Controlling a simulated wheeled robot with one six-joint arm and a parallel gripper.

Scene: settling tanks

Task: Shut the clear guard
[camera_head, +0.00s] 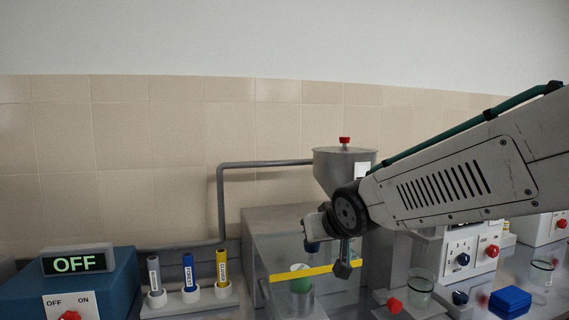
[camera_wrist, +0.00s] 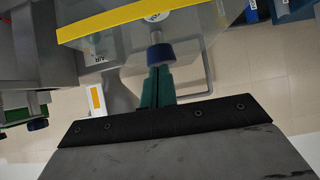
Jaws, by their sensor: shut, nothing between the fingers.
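The clear guard (camera_head: 283,255) is a see-through panel with a yellow strip (camera_head: 300,273) along its edge, at the front of the grey machine under the hopper. The jar with green contents (camera_head: 301,287) shows partly below the strip, so the guard appears to stand partly open. In the wrist view the guard's yellow strip (camera_wrist: 120,17) crosses the top left. My gripper (camera_head: 343,270) is shut and empty, and overlaps the right end of the strip. Its green fingers (camera_wrist: 157,85) also show in the wrist view. I cannot tell whether they touch the guard.
A hopper (camera_head: 343,167) with a red knob stands above. Right are a glass beaker (camera_head: 420,289), a white control box (camera_head: 467,252) and a blue block (camera_head: 510,301). A blue knob (camera_wrist: 160,54) lies beyond my fingers.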

